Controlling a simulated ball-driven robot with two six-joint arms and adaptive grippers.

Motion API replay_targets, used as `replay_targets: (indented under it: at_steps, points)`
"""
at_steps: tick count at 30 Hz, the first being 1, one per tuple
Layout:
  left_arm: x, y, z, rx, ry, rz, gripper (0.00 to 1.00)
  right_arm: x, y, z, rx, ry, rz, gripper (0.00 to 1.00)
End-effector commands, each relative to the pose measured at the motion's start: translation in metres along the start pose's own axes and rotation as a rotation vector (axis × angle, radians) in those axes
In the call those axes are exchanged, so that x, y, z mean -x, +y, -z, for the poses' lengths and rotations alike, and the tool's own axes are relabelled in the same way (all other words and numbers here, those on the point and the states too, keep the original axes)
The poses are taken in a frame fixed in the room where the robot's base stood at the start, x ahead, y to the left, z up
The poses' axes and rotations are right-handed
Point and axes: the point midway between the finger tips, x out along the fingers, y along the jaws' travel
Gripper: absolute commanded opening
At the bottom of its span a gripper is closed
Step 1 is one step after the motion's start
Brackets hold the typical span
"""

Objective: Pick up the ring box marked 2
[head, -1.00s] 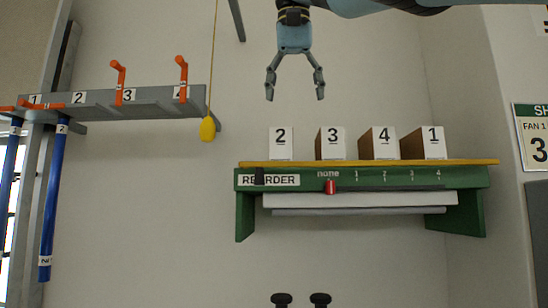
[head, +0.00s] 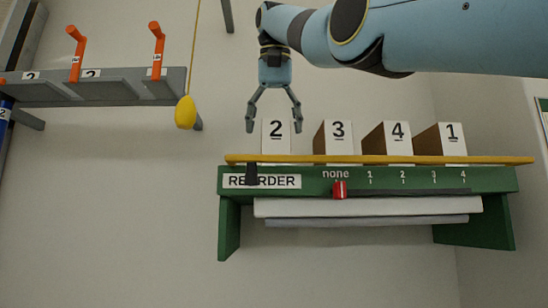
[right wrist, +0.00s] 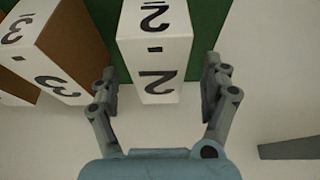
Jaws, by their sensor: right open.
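The ring box marked 2 (head: 276,146) is a white box standing upright at the left end of the shelf, its number facing out. My right gripper (head: 273,128) is open, pointing down over it, with its fingertips level with the box's upper part. In the right wrist view, the box marked 2 (right wrist: 155,50) lies between the open fingers (right wrist: 160,90), with a gap on both sides. No contact shows. My left gripper is not in view.
Boxes marked 3 (head: 338,140), 4 (head: 397,141) and 1 (head: 451,141) stand to the right on the yellow-edged green shelf (head: 355,180). A red slider (head: 340,190) is below. A yellow pull (head: 185,112) hangs left.

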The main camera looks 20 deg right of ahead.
Motion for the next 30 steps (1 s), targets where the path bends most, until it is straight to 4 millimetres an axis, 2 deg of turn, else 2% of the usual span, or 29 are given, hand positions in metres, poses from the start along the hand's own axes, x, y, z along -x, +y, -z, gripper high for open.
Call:
replay_targets:
  at_steps: [3, 7, 21, 30]
  points:
    - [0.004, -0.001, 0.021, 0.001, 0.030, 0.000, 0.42, -0.020, 0.001, 0.005, -0.001, -0.002, -0.001, 0.81]
    - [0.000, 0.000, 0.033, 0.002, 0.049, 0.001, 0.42, -0.037, 0.001, 0.004, -0.001, -0.001, -0.001, 0.81]
    - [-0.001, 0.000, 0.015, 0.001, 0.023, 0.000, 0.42, -0.042, 0.001, 0.004, -0.001, 0.000, -0.001, 0.81]
    - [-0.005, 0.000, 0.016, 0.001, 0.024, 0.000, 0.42, -0.045, 0.001, 0.003, -0.001, 0.000, -0.001, 0.81]
